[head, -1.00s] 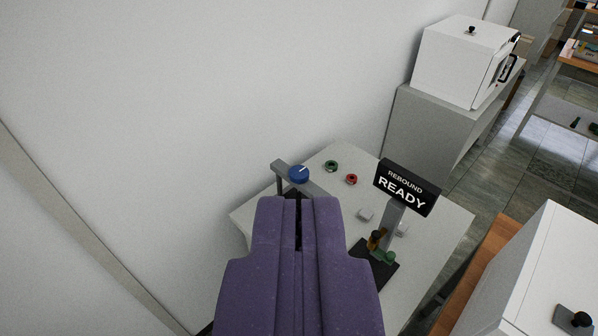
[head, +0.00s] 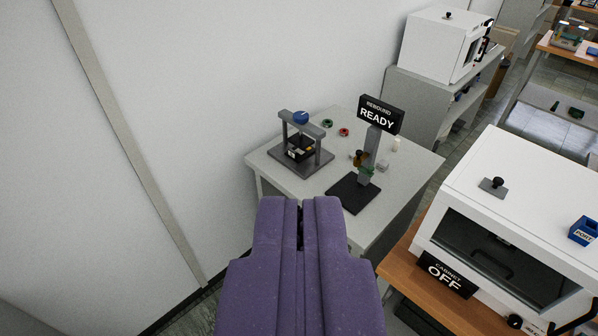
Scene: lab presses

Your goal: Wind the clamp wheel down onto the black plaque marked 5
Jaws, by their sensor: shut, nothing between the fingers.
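A small clamp press (head: 303,152) stands on the white table, a grey frame on a dark base. Its blue clamp wheel (head: 300,117) sits on top of the crossbar. A dark block with yellow (head: 298,150) lies under the crossbar; any number on it is too small to read, and I cannot tell whether it is the plaque marked 5. My purple gripper (head: 300,203) is shut and empty, at the near side of the table, below the press in the picture and apart from it.
A stand with a sign reading "REBOUND READY" (head: 378,114) is right of the press on the white table (head: 265,165). Green (head: 327,123) and red rings (head: 344,132) lie behind. A white cabinet (head: 520,205) marked "OFF" stands on a wooden bench at right. A wall closes the left.

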